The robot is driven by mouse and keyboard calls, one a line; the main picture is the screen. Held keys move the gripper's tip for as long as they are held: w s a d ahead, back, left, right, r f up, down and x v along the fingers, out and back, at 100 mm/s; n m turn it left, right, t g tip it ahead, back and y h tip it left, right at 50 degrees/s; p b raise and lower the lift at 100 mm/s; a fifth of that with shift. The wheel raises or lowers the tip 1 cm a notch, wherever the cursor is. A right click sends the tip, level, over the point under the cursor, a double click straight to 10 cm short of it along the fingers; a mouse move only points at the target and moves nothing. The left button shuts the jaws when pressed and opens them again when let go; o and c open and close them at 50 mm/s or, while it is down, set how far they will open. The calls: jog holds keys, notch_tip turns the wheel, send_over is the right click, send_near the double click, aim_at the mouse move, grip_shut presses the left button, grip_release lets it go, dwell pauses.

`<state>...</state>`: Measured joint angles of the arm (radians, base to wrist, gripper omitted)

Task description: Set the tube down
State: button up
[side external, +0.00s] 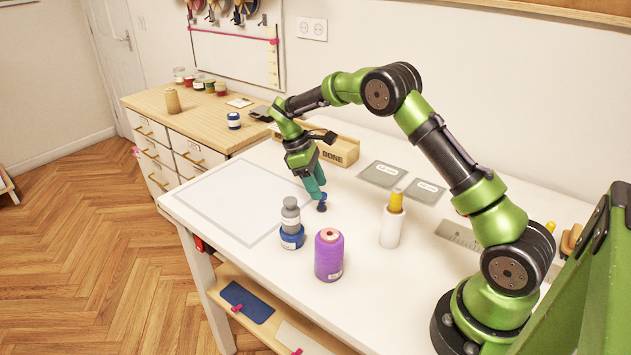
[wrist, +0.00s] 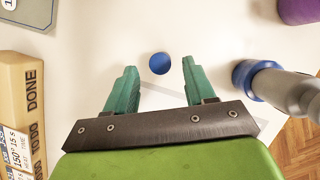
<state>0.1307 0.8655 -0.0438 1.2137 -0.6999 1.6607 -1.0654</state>
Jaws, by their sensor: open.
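A small dark blue piece, likely the tube (side external: 322,207), stands on the white table just below my fingertips in the side view. In the wrist view the round blue top of this tube (wrist: 160,63) shows in the gap between the fingertips, a little beyond them, with clear space on both sides. My gripper (side external: 318,190) has teal fingers that are spread apart and hold nothing; it points down at the table. The wrist view shows both fingers of my gripper (wrist: 160,75). The tube's lower part is hard to make out.
A grey spool on a blue one (side external: 291,238) and a purple thread cone (side external: 328,256) stand near the front. A white cylinder with a yellow top (side external: 391,225) stands to the right. A wooden box marked DONE (side external: 340,150) and grey plates (side external: 382,174) lie behind. The framed sheet (side external: 235,200) is clear.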

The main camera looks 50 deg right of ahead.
jog(key=v, duration=0.7)
jog(key=s+a+r+m+t+y, duration=0.1)
jog(key=s+a+r+m+t, duration=0.15)
jog(key=s+r, duration=0.35)
jog(key=s+a+r+m+t+y, duration=0.1)
jog(key=s+a+r+t, duration=0.25)
jog(key=r, duration=0.35)
jog(key=s+a+m+t+y, duration=0.1)
jog(key=s+a+m+t, duration=0.1)
jog(key=s, duration=0.5)
jog(key=s+a+m+t+y, duration=0.1)
jog(key=s+a+m+t, duration=0.2)
jog(key=s+a, duration=0.3)
jog(key=shift+s+f+m, duration=0.3)
jog(key=shift+s+m, duration=0.15)
jog(key=shift+s, duration=0.9)
